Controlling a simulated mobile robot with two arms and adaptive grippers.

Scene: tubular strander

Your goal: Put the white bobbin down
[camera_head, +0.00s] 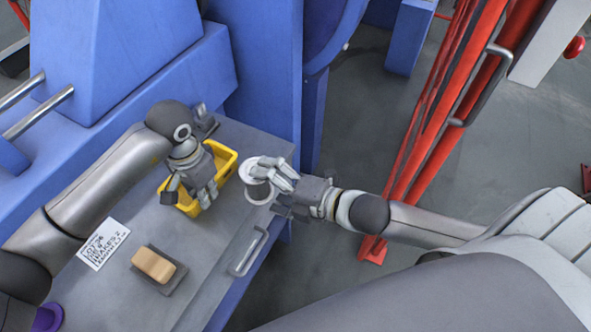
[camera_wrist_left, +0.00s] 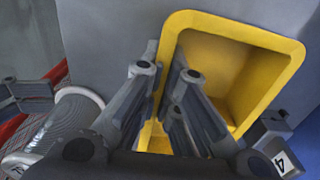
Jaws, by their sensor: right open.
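The white bobbin (camera_head: 251,169) stands near the right edge of the grey table, with white flanges and a grey wound middle. It also shows at the lower left of the left wrist view (camera_wrist_left: 66,122). My right gripper (camera_head: 274,186) is open, its fingers reaching in from the right around or beside the bobbin. I cannot tell whether they touch it. My left gripper (camera_head: 192,194) is over the yellow bin (camera_head: 228,161), its fingers apart with nothing seen between them. The bin also shows in the left wrist view (camera_wrist_left: 282,42).
The grey table (camera_head: 215,262) also carries a handwritten note (camera_head: 104,244), a brush-like wooden block (camera_head: 154,265) and a purple item (camera_head: 47,318). A metal handle (camera_head: 249,251) is near its front right edge. Blue machine walls stand behind; red posts (camera_head: 440,125) stand right.

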